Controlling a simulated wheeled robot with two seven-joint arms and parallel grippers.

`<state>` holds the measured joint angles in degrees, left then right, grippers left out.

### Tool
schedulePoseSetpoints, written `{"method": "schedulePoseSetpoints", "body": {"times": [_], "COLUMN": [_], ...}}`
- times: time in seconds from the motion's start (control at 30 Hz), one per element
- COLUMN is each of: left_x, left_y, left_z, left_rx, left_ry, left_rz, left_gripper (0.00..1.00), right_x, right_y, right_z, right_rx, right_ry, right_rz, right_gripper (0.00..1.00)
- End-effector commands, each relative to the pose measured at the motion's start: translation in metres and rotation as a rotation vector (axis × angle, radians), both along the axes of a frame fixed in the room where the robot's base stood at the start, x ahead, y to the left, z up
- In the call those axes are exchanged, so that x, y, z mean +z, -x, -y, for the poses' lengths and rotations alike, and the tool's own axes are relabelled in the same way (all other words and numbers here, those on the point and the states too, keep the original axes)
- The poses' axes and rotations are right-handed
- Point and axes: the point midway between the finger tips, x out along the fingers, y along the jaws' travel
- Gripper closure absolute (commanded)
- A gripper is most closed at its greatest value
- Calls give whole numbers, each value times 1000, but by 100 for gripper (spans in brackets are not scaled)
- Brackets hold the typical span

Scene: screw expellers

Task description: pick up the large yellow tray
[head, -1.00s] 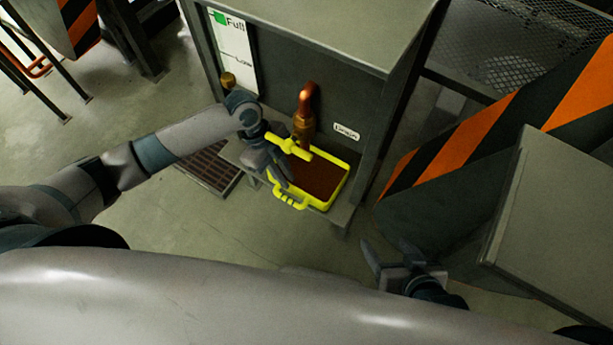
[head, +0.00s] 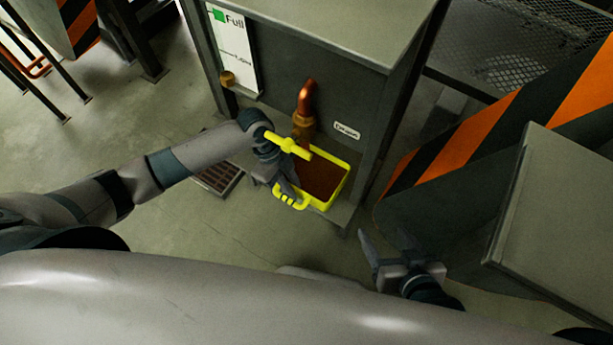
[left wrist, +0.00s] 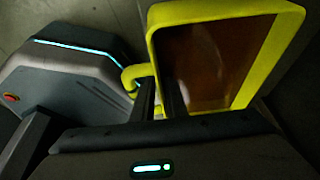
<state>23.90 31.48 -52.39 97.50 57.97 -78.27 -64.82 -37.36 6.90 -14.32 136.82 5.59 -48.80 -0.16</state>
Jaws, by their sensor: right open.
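The large yellow tray (head: 345,182) sits under a copper-coloured spout at the foot of a grey machine; it has a dark reddish-brown inside. Its yellow handle (head: 289,200) faces me. My left gripper (head: 288,190) is at this handle, pointing down. In the left wrist view the tray (left wrist: 265,65) lies just beyond the fingers (left wrist: 160,95), which are close together across the curved handle (left wrist: 130,80). Whether they grip it is unclear. My right gripper (head: 385,255) is open and empty at the lower right, away from the tray.
A yellow lever (head: 287,145) on the spout (head: 304,115) stands just above the tray. The grey machine (head: 265,50) rises behind it. An orange-and-black striped panel (head: 450,145) and a grey box (head: 560,220) are to the right. A floor grate (head: 218,177) lies left.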

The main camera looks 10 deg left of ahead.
Motion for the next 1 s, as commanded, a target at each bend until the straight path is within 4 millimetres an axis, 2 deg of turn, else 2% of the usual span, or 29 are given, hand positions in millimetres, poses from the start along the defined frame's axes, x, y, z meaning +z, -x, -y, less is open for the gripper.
{"method": "schedulePoseSetpoints", "body": {"times": [0.27, 0.37, 1.0], "left_x": [0, 0, 7], "left_y": [0, 0, 0], "left_z": [0, 0, 0], "left_rx": [0, 0, 0], "left_ry": [0, 0, 1], "left_rz": [0, -1, 0], "left_gripper": [88, 100, 100], "right_x": [0, 0, -3], "right_y": [0, 0, 5], "right_z": [0, 0, 5], "right_rx": [-1, 0, -1], "right_ry": [1, 1, 17], "right_rz": [-1, -2, -44], "right_gripper": [33, 33, 33]}}
